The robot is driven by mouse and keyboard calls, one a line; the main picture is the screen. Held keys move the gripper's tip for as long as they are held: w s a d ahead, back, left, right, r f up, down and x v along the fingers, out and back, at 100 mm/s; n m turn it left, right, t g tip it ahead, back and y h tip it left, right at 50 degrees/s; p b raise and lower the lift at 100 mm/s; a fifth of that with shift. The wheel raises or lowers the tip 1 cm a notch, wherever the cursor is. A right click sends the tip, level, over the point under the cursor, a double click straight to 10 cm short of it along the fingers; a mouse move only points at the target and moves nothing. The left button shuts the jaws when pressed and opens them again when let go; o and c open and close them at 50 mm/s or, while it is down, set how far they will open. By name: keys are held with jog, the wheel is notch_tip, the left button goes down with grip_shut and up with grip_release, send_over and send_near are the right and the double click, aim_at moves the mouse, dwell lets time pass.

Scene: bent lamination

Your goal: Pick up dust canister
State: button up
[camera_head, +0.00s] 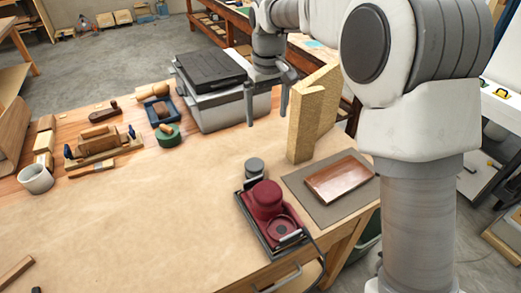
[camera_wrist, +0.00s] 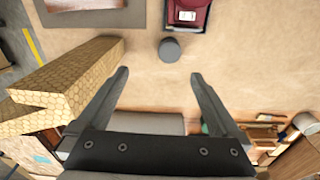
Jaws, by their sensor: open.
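The dust canister (camera_head: 254,168) is a small dark grey cylinder standing upright on the workbench, just behind the red sander (camera_head: 267,198). In the wrist view the canister (camera_wrist: 169,49) shows from above, a little beyond the fingertips and slightly right of midway between them. The red sander (camera_wrist: 188,14) lies past it at the top edge. My gripper (camera_head: 266,117) is open and empty, fingers pointing down, above the bench and behind the canister. In the wrist view my gripper (camera_wrist: 159,76) has both fingers apart with bare bench between them.
A tall patterned bent block (camera_head: 305,118) stands close right of my gripper. A grey mat (camera_head: 325,212) with a wooden panel (camera_head: 340,179) lies right of the sander. A grey case (camera_head: 215,105) stands behind left.

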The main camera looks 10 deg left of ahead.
notch_tip(320, 180, down, 3)
jog(key=w+a, duration=0.1)
jog(key=a, duration=0.2)
send_over(254, 164)
jog(key=shift+n+g, duration=0.3)
jog(key=f, duration=1.2)
jog(key=shift+w+d, duration=0.1)
jog(key=shift+d, duration=0.25)
jog(key=shift+a+f, duration=0.15)
jog(key=shift+f, duration=1.25)
jog(key=shift+a+f, duration=0.15)
jog(key=shift+f, duration=1.25)
jog(key=shift+c, duration=0.2)
jog(key=c, duration=0.9)
